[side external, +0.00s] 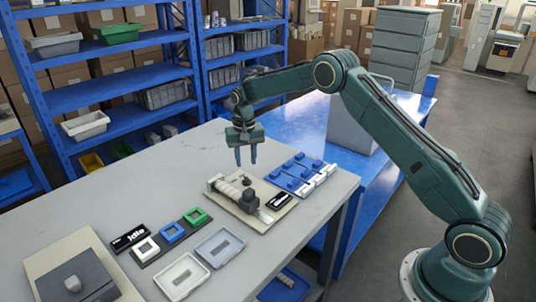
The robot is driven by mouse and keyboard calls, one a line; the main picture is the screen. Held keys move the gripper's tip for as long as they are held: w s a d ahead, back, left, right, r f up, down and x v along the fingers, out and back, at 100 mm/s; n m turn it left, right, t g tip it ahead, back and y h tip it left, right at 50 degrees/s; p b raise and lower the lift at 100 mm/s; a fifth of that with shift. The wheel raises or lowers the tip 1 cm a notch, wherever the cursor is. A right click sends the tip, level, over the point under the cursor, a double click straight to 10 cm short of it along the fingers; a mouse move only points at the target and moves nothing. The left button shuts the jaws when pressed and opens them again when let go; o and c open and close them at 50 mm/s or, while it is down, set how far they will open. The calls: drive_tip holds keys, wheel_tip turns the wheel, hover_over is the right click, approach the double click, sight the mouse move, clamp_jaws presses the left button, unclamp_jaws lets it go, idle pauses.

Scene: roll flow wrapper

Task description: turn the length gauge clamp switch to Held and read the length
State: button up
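A blue rack (302,173) with several pieces stands right of the plate. To the left are a black display (130,238) reading "Idle", white, blue and green frames (171,232), two grey trays (220,247) and a dark box (85,288). The table's back left (130,185) is clear.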

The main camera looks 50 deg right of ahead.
wheel_tip(320, 180, up, 7)
idle(0.4)
drive_tip(key=shift+r, duration=0.1)
drive_tip(key=s+a+r+n+t, duration=0.1)
drive_tip(key=s+a+r+n, duration=0.1)
drive_tip(key=s+r, duration=0.75)
drive_tip(key=s+a+r+n+t, duration=0.1)
drive_tip(key=s+a+r+t, duration=0.1)
drive_tip(key=s+r, duration=0.75)
drive_tip(key=s+a+f+n+t, duration=0.1)
drive_tip(key=s+f, duration=0.1)
drive_tip(key=s, duration=0.9)
drive_tip(key=s+a+f+n+t, duration=0.1)
drive_tip(key=s+n, duration=0.1)
drive_tip(key=s, duration=1)
drive_tip(key=shift+a+f+t, duration=0.2)
drive_tip(key=shift+f+t, duration=0.1)
drive_tip(key=shift+f, duration=0.05)
